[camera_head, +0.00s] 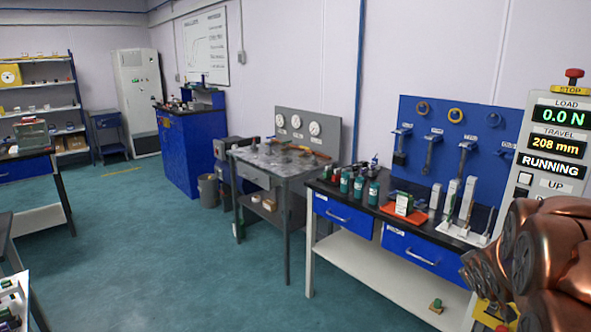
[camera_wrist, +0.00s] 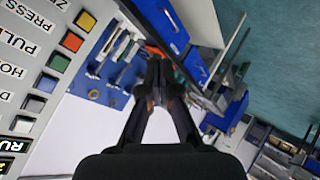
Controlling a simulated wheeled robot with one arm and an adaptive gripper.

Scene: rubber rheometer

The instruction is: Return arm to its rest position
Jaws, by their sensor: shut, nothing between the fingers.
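My gripper (camera_wrist: 158,72) shows in the wrist view with its two dark fingers together at the tips and nothing between them. In the head view my copper-coloured arm fills the lower right corner, and the gripper itself cannot be made out there. A machine control panel (camera_head: 525,166) stands behind the arm, its lower part hidden. Its displays read load 0.0 N, travel 208 mm and RUNNING, with a red stop button (camera_head: 574,76) on top. In the wrist view the panel (camera_wrist: 30,80) appears tilted at the left, with coloured buttons, apart from the fingers.
A bench with blue drawers (camera_head: 410,250) holds green bottles and stands before a blue tool board (camera_head: 420,165). A grey gauge table (camera_head: 280,160) and a blue cabinet (camera_head: 188,155) stand farther back. Open teal floor (camera_head: 170,240) lies left of the benches.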

